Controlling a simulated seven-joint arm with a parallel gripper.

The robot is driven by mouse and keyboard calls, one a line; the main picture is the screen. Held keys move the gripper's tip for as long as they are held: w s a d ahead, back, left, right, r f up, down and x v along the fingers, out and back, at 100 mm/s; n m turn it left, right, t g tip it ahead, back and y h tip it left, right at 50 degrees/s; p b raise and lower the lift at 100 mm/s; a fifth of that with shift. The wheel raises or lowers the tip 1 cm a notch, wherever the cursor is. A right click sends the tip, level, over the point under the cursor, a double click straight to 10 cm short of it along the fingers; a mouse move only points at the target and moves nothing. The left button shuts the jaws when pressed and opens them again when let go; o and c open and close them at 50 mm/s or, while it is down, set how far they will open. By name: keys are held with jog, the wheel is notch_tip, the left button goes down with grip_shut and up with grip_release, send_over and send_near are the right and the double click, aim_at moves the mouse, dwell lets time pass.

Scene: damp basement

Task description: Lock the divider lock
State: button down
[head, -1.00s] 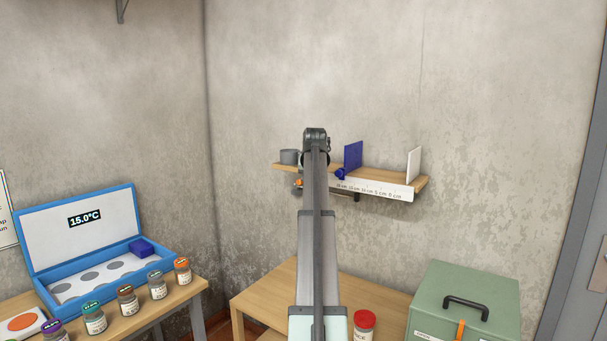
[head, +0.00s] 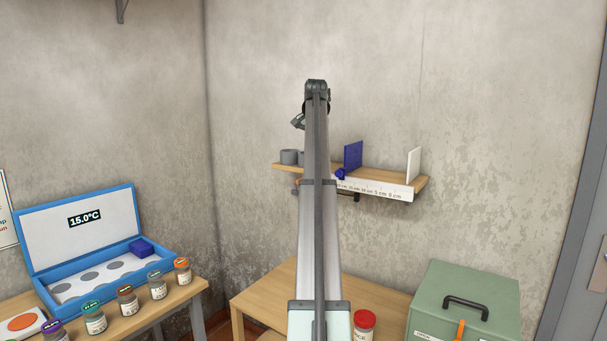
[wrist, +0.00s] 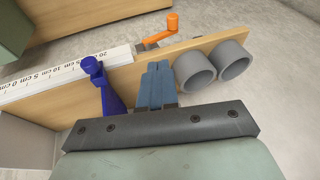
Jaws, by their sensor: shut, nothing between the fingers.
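The blue divider panel (head: 353,156) stands upright on the wall shelf (head: 385,175), with a small blue knob (head: 340,173) at its front. In the wrist view the blue knob (wrist: 92,65) shows at the shelf's front edge. An orange crank-shaped lever (wrist: 160,32) sticks out from the same edge, to the right of the ruler. Which of them is the lock is not labelled. My gripper (wrist: 157,66) is shut and empty, in view between the blue divider and the grey cups, with the lever beyond its tips. My arm hides the gripper in the head view.
A white ruler strip (head: 375,188) runs along the shelf front. A white end plate (head: 414,165) stands at the right. Two grey cups (wrist: 194,72) are at the other end. Below are a green box (head: 465,295), a red-lidded jar (head: 364,322) and a blue case (head: 90,255).

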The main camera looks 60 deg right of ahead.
dwell(0.3)
jog(key=w+a+x, duration=0.1)
jog(key=w+x, duration=0.1)
jog(key=x, duration=1.1)
jog(key=shift+w+f, duration=0.25)
jog(key=shift+f, duration=0.2)
dwell(0.7)
jog(key=shift+f, duration=0.1)
jog(key=shift+w+f, duration=0.25)
jog(key=shift+f, duration=0.9)
jog(key=shift+s+f, duration=0.4)
jog(key=shift+f, duration=0.15)
